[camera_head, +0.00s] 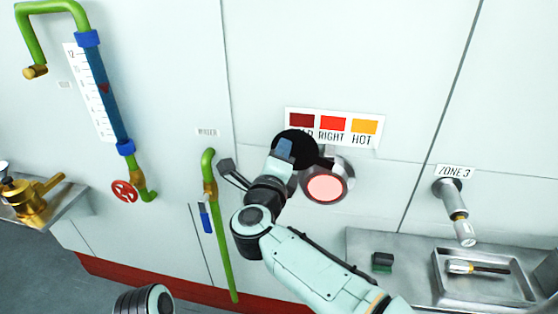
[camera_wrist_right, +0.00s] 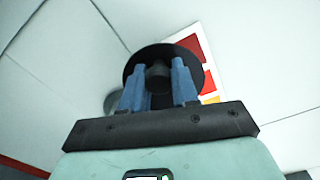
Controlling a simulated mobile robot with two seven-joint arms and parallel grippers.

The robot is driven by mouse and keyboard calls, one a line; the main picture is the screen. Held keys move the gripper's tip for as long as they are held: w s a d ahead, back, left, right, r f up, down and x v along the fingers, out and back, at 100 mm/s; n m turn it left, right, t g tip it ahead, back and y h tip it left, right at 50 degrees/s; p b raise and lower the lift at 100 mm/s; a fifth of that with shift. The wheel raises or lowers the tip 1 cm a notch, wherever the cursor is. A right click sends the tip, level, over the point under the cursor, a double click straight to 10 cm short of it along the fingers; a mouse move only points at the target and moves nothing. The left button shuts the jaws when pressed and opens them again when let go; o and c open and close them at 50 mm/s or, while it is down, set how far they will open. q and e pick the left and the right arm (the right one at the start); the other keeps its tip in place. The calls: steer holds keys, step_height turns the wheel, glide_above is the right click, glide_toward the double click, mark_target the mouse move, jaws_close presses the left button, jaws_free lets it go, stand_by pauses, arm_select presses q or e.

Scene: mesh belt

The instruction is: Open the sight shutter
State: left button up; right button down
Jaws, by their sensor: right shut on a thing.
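The sight shutter (camera_head: 298,135) is a round black disc on the wall, up and to the left of the round sight glass (camera_head: 325,187). The glass glows pink in a metal ring and its face is largely uncovered. My right gripper (camera_head: 284,150) is at the disc. In the right wrist view the shutter (camera_wrist_right: 135,72) fills the upper middle, and the blue fingers of my right gripper (camera_wrist_right: 158,75) are shut on its dark central knob. The disc hides part of the color label behind it. My left gripper is not in view.
A color label (camera_head: 362,140) reading RIGHT and HOT is above the glass. A green pipe with a valve (camera_head: 222,240) stands left of my right arm. At right are the ZONE 3 fitting (camera_head: 453,200) and a metal shelf with a tray (camera_head: 500,293) holding a brush-like tool.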

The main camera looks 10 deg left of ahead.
steer(key=shift+d+r, duration=0.1)
steer(key=shift+r, duration=0.1)
stand_by(0.3)
steer(key=c, duration=0.9)
jaws_free()
steer(key=shift+o, duration=0.2)
steer(key=s+b, duration=0.1)
steer(key=s, duration=1.2)
steer(key=shift+s, duration=0.2)
